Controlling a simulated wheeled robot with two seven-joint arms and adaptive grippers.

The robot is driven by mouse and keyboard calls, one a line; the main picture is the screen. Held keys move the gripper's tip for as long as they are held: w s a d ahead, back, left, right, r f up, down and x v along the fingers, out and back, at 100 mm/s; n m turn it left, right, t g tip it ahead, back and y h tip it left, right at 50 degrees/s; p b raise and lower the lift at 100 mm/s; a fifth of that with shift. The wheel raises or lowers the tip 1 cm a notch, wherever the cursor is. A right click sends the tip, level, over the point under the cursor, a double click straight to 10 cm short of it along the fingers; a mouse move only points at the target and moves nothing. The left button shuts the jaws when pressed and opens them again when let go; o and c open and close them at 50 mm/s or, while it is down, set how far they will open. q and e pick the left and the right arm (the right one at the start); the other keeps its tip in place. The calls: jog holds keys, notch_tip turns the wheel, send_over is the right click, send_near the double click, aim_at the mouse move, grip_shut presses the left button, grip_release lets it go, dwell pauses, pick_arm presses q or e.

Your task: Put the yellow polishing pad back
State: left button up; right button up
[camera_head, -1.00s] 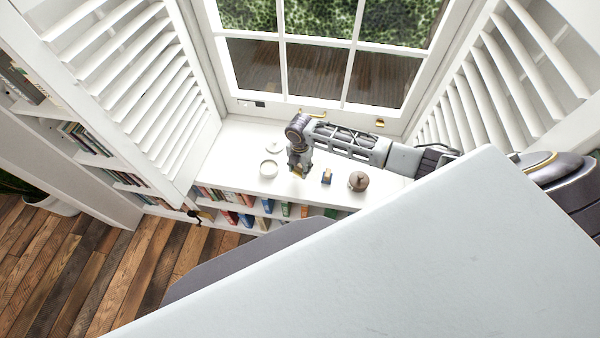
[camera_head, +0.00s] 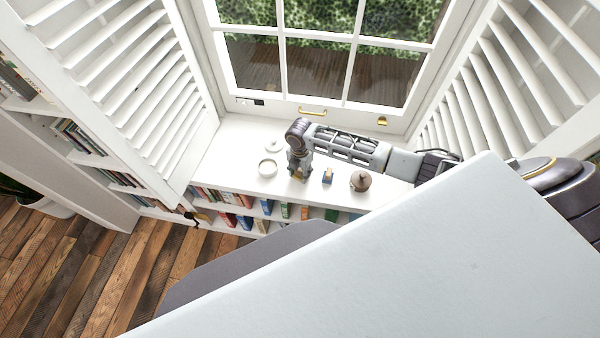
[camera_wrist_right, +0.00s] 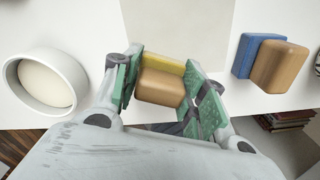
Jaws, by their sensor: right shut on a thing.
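The yellow polishing pad (camera_wrist_right: 168,65) has a tan block (camera_wrist_right: 160,88) on it and sits between the green-lined fingers of my right gripper (camera_wrist_right: 162,92) in the right wrist view. The right gripper (camera_head: 298,177) is shut on it, low over the white shelf top (camera_head: 228,160). I cannot tell whether the pad touches the shelf. A blue pad (camera_wrist_right: 254,57) with a similar tan block (camera_wrist_right: 281,66) stands to the right, apart from the gripper; it also shows in the head view (camera_head: 327,176). My left gripper is not in view.
A white bowl (camera_head: 267,169) with pale contents stands left of the gripper, with a white round piece (camera_head: 274,148) behind it. A brown round pot (camera_head: 361,181) stands farther right. A pale grey rectangle (camera_wrist_right: 180,35) lies beyond the pad. Slatted shutters flank the shelf top.

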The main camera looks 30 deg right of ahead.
aim_at(300, 169)
jog(key=o, duration=0.9)
jog(key=shift+r, duration=0.15)
jog(key=shift+r+p, duration=3.6)
jog(key=shift+p, duration=0.2)
